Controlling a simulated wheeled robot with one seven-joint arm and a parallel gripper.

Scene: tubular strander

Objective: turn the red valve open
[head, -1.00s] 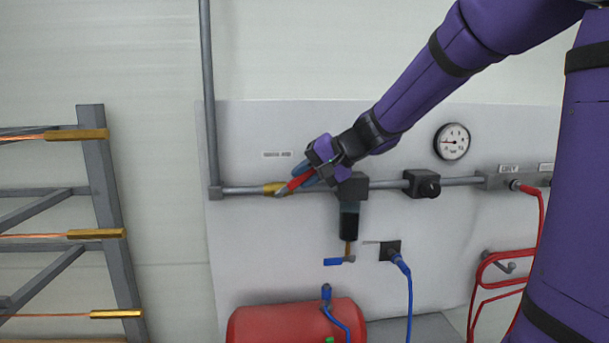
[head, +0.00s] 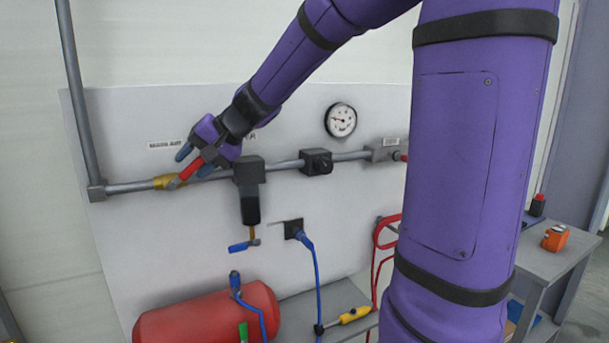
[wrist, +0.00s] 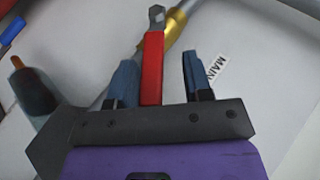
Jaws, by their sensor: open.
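The red valve handle (head: 189,169) slants up and to the right from the yellow brass valve body (head: 165,183) on the grey wall pipe. My gripper (head: 184,161) is at this handle, with its blue fingers apart. In the wrist view, the red handle (wrist: 152,68) runs between the two open fingers of my gripper (wrist: 163,66), closer to the left finger. I cannot tell whether a finger touches it. The handle's grey pivot end and the brass body (wrist: 176,27) show beyond the fingertips. The handle's near end is hidden by my gripper.
A black filter unit (head: 249,200) with a small blue lever (head: 239,247) hangs just right of the valve. A black regulator (head: 317,161) and a round gauge (head: 341,120) are farther right. A red tank (head: 205,318) lies below. The wall left of the valve is clear.

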